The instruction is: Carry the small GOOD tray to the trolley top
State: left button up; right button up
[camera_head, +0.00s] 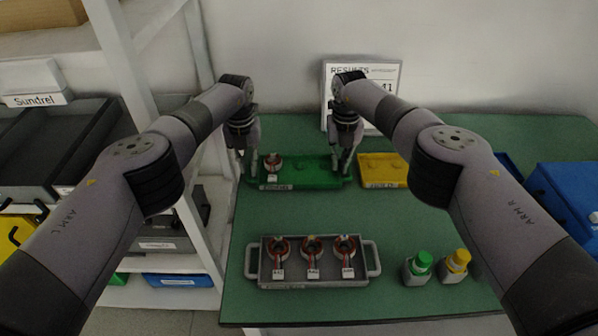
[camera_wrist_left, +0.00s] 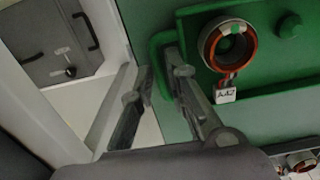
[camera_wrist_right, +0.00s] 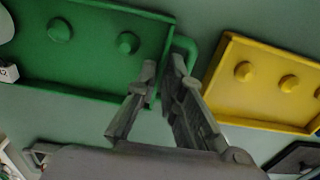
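The green tray (camera_head: 311,172) lies at the back of the green bench, with a label on its front. One copper-wound stator (camera_head: 272,165) with a white tag sits at its left end; it also shows in the left wrist view (camera_wrist_left: 228,45). My left gripper (camera_head: 248,174) is at the tray's left handle (camera_wrist_left: 154,48), its fingers apart around or just above it. My right gripper (camera_head: 340,174) is at the tray's right handle (camera_wrist_right: 188,47), its fingers slightly apart; whether they touch the handle I cannot tell. The trolley top cannot be made out for certain.
A yellow tray (camera_head: 383,170) stands close to the right of the green one. A grey tray (camera_head: 312,279) with three stators lies at the front. Green-capped (camera_head: 418,266) and yellow-capped (camera_head: 455,264) bottles stand beside it. A results board (camera_head: 362,72) stands behind; a white shelf (camera_head: 205,235) borders the left.

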pick_arm(q)
jog(key=shift+f, duration=0.45)
pick_arm(e)
jog(key=shift+f, duration=0.4)
pick_arm(q)
jog(key=shift+c, duration=0.4)
pick_arm(e)
jog(key=shift+c, duration=0.3)
pick_arm(q)
grip_shut()
pick_arm(e)
grip_shut()
pick_arm(q)
jog(key=shift+r, duration=0.1)
